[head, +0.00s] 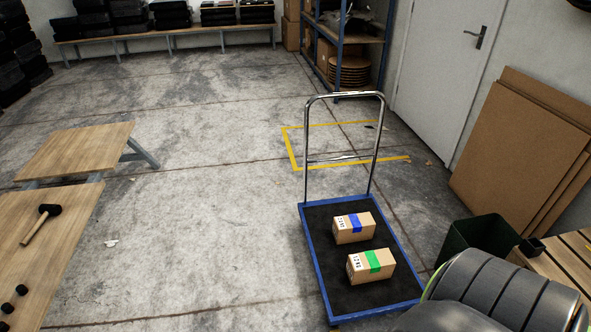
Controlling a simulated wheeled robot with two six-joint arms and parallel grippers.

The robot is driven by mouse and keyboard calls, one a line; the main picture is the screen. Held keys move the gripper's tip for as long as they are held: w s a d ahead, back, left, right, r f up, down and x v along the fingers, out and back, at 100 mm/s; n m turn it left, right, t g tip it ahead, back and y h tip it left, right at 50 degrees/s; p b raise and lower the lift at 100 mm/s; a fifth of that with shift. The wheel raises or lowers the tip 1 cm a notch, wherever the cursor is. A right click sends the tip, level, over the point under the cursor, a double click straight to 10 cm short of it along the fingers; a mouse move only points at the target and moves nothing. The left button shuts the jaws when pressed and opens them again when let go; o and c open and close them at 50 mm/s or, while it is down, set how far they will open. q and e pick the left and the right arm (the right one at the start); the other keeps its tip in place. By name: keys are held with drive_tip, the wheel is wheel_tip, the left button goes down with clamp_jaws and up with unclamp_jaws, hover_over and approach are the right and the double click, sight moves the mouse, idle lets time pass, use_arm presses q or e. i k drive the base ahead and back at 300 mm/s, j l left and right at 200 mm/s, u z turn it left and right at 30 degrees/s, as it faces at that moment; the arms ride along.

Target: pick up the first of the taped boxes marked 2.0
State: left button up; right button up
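Two small brown cardboard boxes lie on the dark deck of a blue-edged platform cart (312,250). The farther box has blue tape (341,235) across it and a white label with dark print at its left end. The nearer box has green tape (357,272) and a similar printed label. The boxes are apart, with a narrow strip of deck between them. The label print is too small to read surely, so I cannot tell which is marked 2.0. Neither of my grippers is in view, and nothing is seen touching the boxes.
The cart's chrome handle (345,95) rises at its far end. Wooden tables stand at left, the nearer (60,225) with a mallet (41,223). The middle floor is clear.

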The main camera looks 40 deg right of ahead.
sight(350, 228)
drive_tip(key=i+z, duration=0.25)
drive_tip(key=i, duration=0.3)
drive_tip(key=i+j+z, duration=0.2)
drive_tip(key=i, duration=0.3)
drive_tip(key=i+j+z, duration=0.25)
drive_tip(key=i, duration=0.3)
drive_tip(key=i+l+z, duration=0.1)
drive_tip(key=i+z, duration=0.2)
drive_tip(key=z, duration=0.15)
drive_tip(key=i+z, duration=0.25)
drive_tip(key=z, duration=0.15)
drive_tip(key=i+z, duration=0.3)
drive_tip(key=z, duration=0.15)
drive_tip(key=i+j+z, duration=0.25)
drive_tip(key=z, duration=0.2)
drive_tip(key=i+z, duration=0.15)
drive_tip(key=z, duration=0.25)
drive_tip(key=i+z, duration=0.15)
drive_tip(key=z, duration=0.2)
drive_tip(key=i+j+z, duration=0.1)
drive_tip(key=z, duration=0.3)
drive_tip(key=i+j+z, duration=0.15)
drive_tip(key=z, duration=0.2)
drive_tip(key=i, duration=0.05)
